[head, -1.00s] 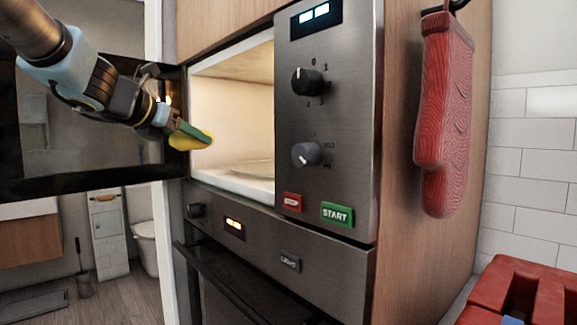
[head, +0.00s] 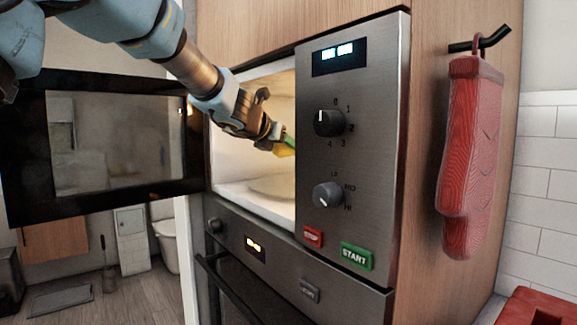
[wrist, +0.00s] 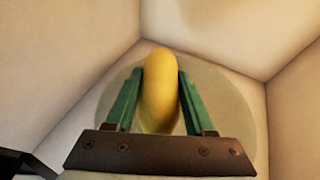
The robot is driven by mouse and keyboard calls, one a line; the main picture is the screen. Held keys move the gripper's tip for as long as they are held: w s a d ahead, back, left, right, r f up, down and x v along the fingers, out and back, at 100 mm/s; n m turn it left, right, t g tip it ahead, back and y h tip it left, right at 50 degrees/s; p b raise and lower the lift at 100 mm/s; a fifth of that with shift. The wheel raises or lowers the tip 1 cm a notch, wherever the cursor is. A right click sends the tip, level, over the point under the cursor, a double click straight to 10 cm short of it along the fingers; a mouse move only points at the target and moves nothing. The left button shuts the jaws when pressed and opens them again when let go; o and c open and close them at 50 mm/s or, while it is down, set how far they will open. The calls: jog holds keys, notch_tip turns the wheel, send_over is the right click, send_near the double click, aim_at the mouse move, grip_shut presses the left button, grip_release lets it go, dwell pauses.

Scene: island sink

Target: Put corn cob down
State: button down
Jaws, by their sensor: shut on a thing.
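The yellow corn cob (wrist: 160,90) is held between the two green fingers of my gripper (wrist: 160,92) in the wrist view. In the head view, my gripper (head: 285,143) is inside the open microwave (head: 352,150), and only part of the yellow corn cob (head: 283,151) shows. The control panel's edge hides the rest. A round pale plate (head: 270,187) lies on the microwave floor. In the wrist view, the plate (wrist: 232,105) is behind and below the cob. The cob appears above the plate; I cannot tell the gap.
The microwave door (head: 120,140) stands open to the left. The control panel bounds the opening on the right. A red oven mitt (head: 470,150) hangs on a hook at the right. A red object (head: 540,308) is at the lower right.

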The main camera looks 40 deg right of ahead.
aim_at(289, 183)
notch_tip(289, 183, down, 6)
jog(key=b, duration=0.4)
jog(key=shift+d+f+b, duration=0.1)
jog(key=shift+f+b, duration=0.15)
jog(key=shift+b, duration=0.15)
jog(key=shift+d+f, duration=0.2)
jog(key=shift+f, duration=0.05)
jog(key=shift+c, duration=1.3)
grip_release()
jog(key=shift+f, duration=0.1)
jog(key=v, duration=1.2)
